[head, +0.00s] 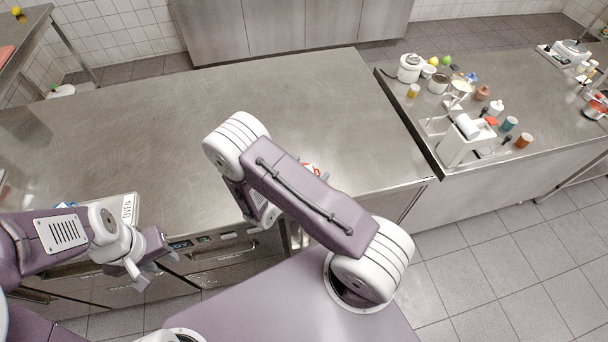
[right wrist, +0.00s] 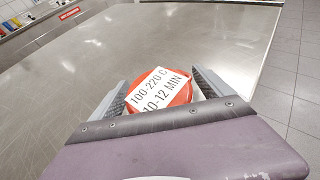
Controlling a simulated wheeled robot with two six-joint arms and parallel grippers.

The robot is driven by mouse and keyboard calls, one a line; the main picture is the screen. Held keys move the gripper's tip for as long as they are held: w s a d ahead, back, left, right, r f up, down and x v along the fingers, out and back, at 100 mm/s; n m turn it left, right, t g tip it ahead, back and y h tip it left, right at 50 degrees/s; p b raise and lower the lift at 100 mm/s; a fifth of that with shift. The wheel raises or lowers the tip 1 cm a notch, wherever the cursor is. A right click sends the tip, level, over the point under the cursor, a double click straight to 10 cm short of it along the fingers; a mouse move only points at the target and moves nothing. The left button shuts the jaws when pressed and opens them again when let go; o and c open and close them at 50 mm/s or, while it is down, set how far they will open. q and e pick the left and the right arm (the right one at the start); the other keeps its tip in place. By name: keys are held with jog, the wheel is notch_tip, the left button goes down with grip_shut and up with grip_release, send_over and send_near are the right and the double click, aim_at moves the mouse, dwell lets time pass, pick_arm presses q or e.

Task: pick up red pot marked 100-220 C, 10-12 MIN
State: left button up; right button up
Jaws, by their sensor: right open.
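The red pot (right wrist: 176,97) lies in the right wrist view with a white label reading 100-220 C, 10-12 MIN across its top. My right gripper (right wrist: 160,92) is open, with one finger on each side of the pot. I cannot tell whether either finger touches it. The gripper's palm hides the near part of the pot. In the head view only a small piece of the red and white pot (head: 312,168) shows past my right arm, which hides the right gripper. My left gripper (head: 155,268) is low at the left, by the counter's front; its jaw opening is unclear.
The steel counter (head: 310,95) is mostly bare around and beyond the pot. A white sign marked OVEN (head: 128,209) is at its front left. A second counter (head: 570,145) at the right holds a white appliance (head: 467,138), cups and several small items.

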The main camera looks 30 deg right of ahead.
jog(key=shift+d+f, duration=0.1)
jog(key=shift+d, duration=0.05)
jog(key=c, duration=1.8)
